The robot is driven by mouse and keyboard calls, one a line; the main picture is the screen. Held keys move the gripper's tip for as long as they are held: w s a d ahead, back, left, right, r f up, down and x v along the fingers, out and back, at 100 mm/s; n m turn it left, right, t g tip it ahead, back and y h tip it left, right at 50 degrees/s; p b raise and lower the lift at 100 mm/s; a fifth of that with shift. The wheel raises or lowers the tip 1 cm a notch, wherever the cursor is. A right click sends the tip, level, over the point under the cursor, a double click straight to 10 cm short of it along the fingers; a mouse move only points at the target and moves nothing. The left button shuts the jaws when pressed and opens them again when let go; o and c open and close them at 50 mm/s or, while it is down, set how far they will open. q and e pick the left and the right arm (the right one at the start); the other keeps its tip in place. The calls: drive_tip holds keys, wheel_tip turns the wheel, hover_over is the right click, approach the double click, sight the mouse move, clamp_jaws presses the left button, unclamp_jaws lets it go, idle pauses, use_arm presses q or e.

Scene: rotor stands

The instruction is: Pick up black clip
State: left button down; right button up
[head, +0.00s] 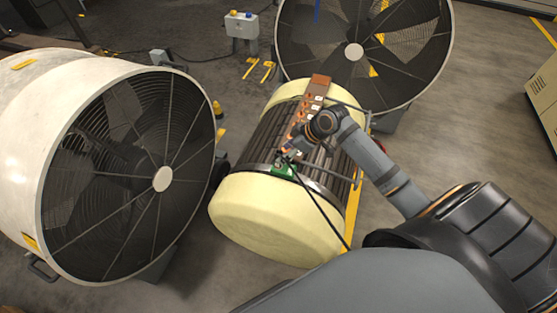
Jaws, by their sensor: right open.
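My right arm comes in from the lower right. Its gripper (288,150) is open over the near part of a ribbed, dark rotor (320,160) with cream ends. Just below the fingertips is a small green piece (283,171) on the rotor's metal band. A small dark shape at the fingertips may be the black clip, but it is too small and too covered by the gripper to be sure. A thin black cable (322,212) runs from there down to the right. My left gripper is not in view.
An orange-brown strip (316,90) with small parts lies along the rotor's top. A large white-cased fan (28,140) stands at left, and another fan (354,52) stands behind the rotor. A grey box (241,26) with coloured buttons stands at the back.

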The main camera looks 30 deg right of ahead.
sight(282, 154)
drive_tip(key=x, duration=0.5)
drive_tip(key=shift+w, duration=0.1)
drive_tip(key=shift+c, duration=0.3)
clamp_jaws()
